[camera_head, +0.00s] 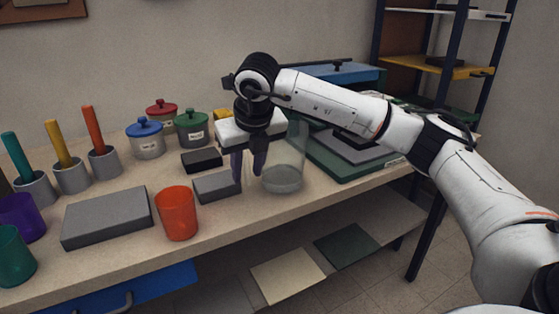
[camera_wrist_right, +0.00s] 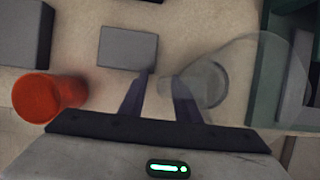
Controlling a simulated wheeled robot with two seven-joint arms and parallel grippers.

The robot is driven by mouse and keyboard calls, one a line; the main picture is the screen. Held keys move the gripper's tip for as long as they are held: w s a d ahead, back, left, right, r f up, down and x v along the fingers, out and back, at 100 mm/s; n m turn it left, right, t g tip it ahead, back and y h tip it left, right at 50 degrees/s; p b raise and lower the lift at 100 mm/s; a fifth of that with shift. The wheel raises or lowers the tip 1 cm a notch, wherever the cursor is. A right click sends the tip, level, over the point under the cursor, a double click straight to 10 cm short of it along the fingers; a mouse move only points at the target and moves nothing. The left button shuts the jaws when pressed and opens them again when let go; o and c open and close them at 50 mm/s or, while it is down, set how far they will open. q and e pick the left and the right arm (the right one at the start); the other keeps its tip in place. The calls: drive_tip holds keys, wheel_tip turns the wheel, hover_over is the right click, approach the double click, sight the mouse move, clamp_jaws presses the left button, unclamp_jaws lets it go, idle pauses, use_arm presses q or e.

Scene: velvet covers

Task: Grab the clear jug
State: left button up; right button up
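The clear jug (camera_head: 285,160) stands upright on the workbench, just right of my right gripper (camera_head: 247,176) in the head view. It also shows in the right wrist view (camera_wrist_right: 217,82), see-through, right of the fingers. My right gripper points down with its two dark fingers apart. In the right wrist view the gripper (camera_wrist_right: 163,77) has its right finger overlapping the jug's left side. A faint edge, perhaps a handle, shows between the fingertips, but I cannot tell if anything touches. My left gripper is not in view.
A grey block (camera_head: 217,186) and an orange cup (camera_head: 177,213) stand left of the gripper. A larger grey slab (camera_head: 106,216) lies further left. A green tray (camera_head: 340,166) is close right of the jug. Lidded pots (camera_head: 192,128) stand behind.

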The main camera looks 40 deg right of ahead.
drive_tip(key=shift+w+f, duration=0.15)
drive_tip(key=shift+f, duration=0.2)
clamp_jaws()
drive_tip(key=shift+r, duration=0.3)
